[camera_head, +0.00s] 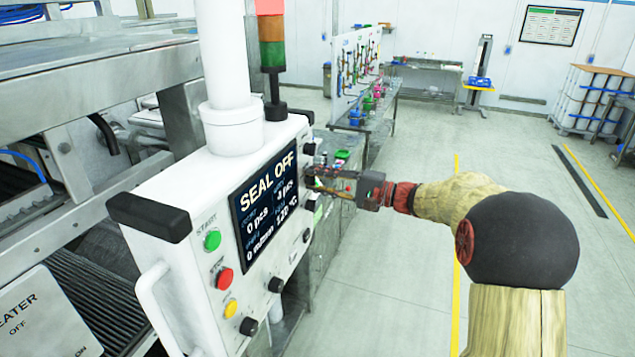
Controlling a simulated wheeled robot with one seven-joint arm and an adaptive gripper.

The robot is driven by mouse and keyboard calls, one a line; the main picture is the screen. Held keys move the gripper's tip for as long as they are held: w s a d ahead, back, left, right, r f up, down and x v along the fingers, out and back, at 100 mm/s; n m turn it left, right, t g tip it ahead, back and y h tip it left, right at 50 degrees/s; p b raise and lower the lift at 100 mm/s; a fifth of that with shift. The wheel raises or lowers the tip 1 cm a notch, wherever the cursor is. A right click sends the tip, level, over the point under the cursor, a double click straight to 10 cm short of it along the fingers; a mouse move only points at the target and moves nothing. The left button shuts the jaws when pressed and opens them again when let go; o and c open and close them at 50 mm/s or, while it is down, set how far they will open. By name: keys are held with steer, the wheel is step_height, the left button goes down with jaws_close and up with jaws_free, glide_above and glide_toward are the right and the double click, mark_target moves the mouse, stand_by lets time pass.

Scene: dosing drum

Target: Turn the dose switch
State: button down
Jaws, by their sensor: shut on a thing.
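The white control panel (205,255) stands at the left of centre, with a dark screen (264,208) reading SEAL OFF. Black rotary knobs run down its right side: an upper one (310,149), a lower one (306,236), one below the screen (276,285) and one near the bottom (248,326). I cannot read their labels, so I cannot tell which is the dose switch. My gripper (318,180) reaches in from the right to the panel's upper right side. Its jaws are shut on a knob there, which is mostly hidden by the fingers.
Green (212,240), red (224,278) and yellow (231,308) buttons line the panel's left side. A white handle (160,305) juts out at its left front. A signal tower (272,50) rises behind the panel. The floor to the right is open.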

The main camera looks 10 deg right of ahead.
steer(key=shift+f+m+p, duration=0.1)
steer(key=shift+m+p, duration=0.3)
steer(key=shift+m, duration=1.8)
steer(key=c, duration=1.5)
jaws_free()
steer(key=v, duration=1.2)
